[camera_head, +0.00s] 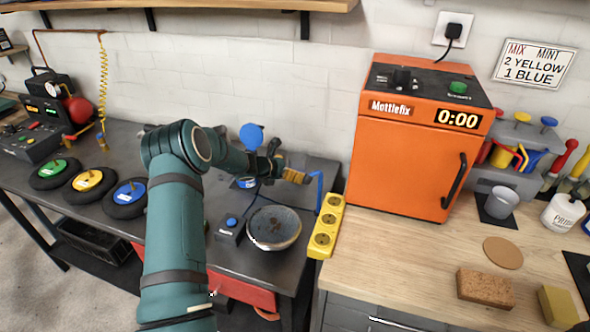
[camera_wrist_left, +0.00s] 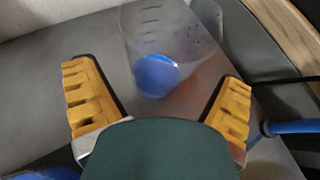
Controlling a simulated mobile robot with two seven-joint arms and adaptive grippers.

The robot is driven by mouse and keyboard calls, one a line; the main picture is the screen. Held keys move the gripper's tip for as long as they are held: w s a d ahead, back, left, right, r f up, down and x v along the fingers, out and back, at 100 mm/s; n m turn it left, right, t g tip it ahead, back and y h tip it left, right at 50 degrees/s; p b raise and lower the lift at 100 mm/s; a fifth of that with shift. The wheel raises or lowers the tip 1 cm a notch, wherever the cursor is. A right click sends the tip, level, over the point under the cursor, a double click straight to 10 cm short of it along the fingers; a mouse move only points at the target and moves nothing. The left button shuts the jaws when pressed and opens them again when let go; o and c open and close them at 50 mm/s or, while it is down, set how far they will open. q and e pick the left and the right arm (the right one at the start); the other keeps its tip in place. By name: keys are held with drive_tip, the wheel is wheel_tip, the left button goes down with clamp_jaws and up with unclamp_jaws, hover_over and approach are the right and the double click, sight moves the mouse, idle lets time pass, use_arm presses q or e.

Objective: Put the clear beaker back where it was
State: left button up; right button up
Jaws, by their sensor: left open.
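The clear beaker (camera_wrist_left: 165,38) shows in the left wrist view as a see-through vessel with dark graduation marks, just ahead of my left gripper's spread fingers. A round blue patch (camera_wrist_left: 157,75) shows at or through it; I cannot tell which. My left gripper (camera_head: 287,169) has yellow fingers and is open over the back right of the dark metal table, with no visible grip on the beaker. In the left wrist view its two fingers (camera_wrist_left: 158,100) are wide apart. In the head view I cannot make out the beaker clearly. My right gripper is not in view.
A bowl (camera_head: 274,228) stands on the dark table (camera_head: 222,262), close to a yellow socket strip (camera_head: 327,226). An orange oven (camera_head: 415,150) stands on the wooden counter (camera_head: 400,245). A grey cup (camera_head: 500,202) sits on a black mat, with a cork disc (camera_head: 503,253) nearer.

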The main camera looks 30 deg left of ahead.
use_arm(q)
drive_tip(key=v, duration=0.6)
drive_tip(key=shift+p, duration=0.3)
